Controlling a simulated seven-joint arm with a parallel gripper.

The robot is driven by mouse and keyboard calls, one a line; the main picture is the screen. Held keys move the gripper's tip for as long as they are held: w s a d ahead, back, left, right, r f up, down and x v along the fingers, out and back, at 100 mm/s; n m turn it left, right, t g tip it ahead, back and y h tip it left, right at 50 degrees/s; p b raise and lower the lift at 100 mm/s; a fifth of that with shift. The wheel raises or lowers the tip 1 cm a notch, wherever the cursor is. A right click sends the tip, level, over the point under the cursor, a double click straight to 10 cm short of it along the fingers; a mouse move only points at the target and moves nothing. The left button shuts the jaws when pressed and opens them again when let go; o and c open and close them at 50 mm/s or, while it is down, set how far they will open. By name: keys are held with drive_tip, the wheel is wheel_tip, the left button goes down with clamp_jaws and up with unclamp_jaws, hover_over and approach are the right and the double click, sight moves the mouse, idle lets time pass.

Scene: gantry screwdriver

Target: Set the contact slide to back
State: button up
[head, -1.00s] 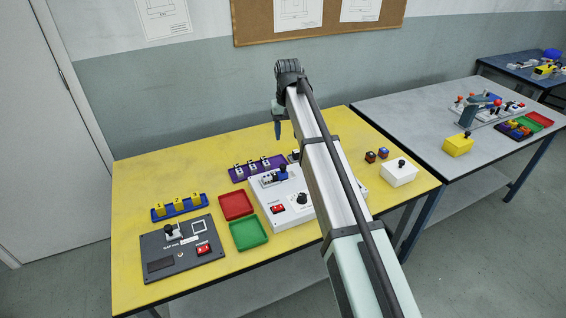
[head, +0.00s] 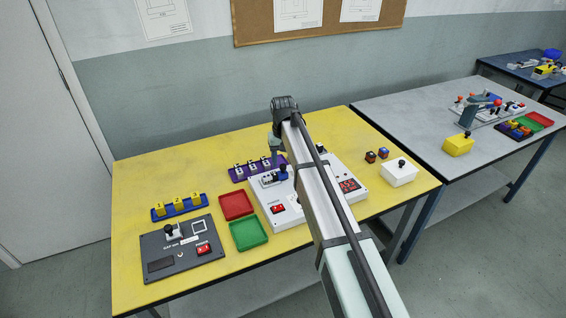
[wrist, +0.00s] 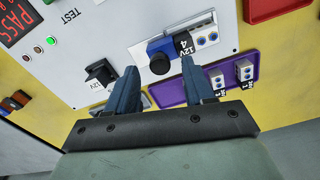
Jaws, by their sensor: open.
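The contact slide looks like the blue block with a round black knob (wrist: 160,63) in the wrist view. It sits on a grey bed on the white test panel (wrist: 90,30), against a block marked 12V 4 (wrist: 188,43). In the head view the blue slide (head: 283,173) shows at the panel's back left. My gripper (wrist: 158,68) is open. Its fingertips appear on either side of the knob in the wrist view. I cannot tell whether they touch it or are above it. In the head view my arm hides part of the panel.
A purple tray (wrist: 165,91) with small socket blocks lies close behind the slide. A black 12V fitting (wrist: 101,74) stands on the panel near the left finger. A red tray (head: 236,206) and a green tray (head: 248,233) lie left of the panel.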

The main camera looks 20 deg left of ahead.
drive_tip(key=shift+f, duration=0.75)
clamp_jaws()
